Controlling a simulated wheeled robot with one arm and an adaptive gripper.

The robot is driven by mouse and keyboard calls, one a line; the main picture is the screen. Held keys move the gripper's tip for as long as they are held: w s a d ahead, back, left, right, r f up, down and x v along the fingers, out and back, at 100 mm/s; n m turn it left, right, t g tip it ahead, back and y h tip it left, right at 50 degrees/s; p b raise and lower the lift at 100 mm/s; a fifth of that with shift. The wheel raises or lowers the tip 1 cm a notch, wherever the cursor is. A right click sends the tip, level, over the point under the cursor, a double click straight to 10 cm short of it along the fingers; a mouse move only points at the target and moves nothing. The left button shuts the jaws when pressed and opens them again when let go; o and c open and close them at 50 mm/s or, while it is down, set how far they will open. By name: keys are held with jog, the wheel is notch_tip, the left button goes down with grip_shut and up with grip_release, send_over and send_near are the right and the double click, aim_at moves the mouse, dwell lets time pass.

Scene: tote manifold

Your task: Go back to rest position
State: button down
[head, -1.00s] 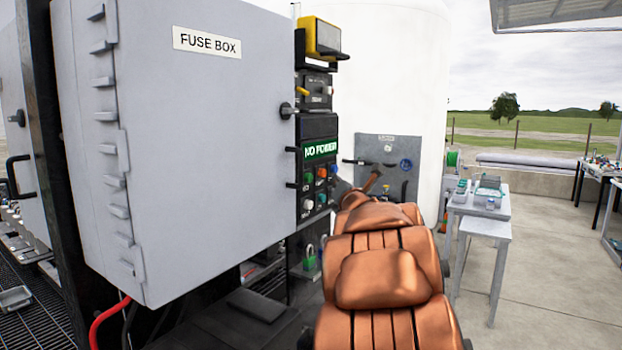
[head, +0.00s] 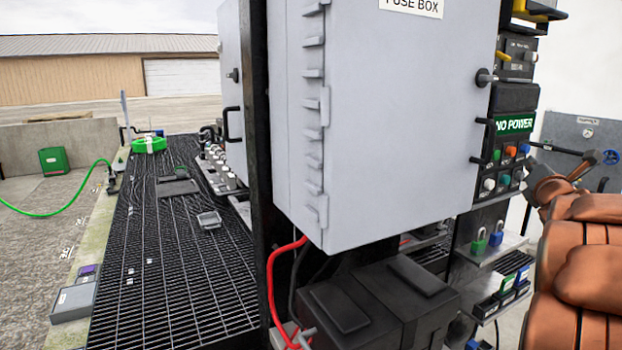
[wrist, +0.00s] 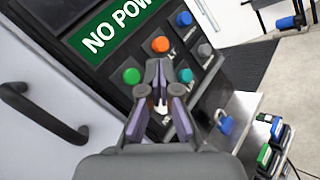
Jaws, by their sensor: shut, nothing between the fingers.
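In the wrist view my gripper (wrist: 158,72) is shut and empty. Its fingers are in front of the button panel, among the green (wrist: 132,76), orange (wrist: 160,45) and teal (wrist: 185,75) buttons. A white knob shows between the fingers; I cannot tell if they touch it. In the head view my copper-coloured arm is at the right edge, reaching toward the control panel (head: 508,150), and the gripper is hard to make out there. The panel's green display (head: 515,125) reads "NO POWER".
The grey fuse box (head: 390,130) is closed, left of the panel. A black handle (wrist: 45,115) sticks out close to the gripper's left. Black boxes (head: 350,305) and a grated walkway (head: 170,260) lie lower left.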

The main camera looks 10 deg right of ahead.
jog(key=s+a+f+m+g+y, duration=0.2)
jog(key=s+a+f+m+g, duration=0.35)
jog(key=a+f+m, duration=0.45)
jog(key=s+a+f+m+g+y, duration=0.3)
jog(key=s+a+f+m+g, duration=0.3)
jog(key=a+f, duration=0.75)
jog(key=s+a+f+m+g+y, duration=0.2)
jog(key=s+a+f+m+g, duration=0.1)
jog(key=s+a, duration=0.7)
jog(key=s+a+f+m+g+y, duration=0.2)
jog(key=s+a, duration=0.8)
jog(key=s, duration=0.5)
notch_tip(320, 180, down, 4)
jog(key=shift+a+r+m+g+y, duration=0.2)
jog(key=shift+m+g+y, duration=0.1)
jog(key=shift+m+g, duration=0.8)
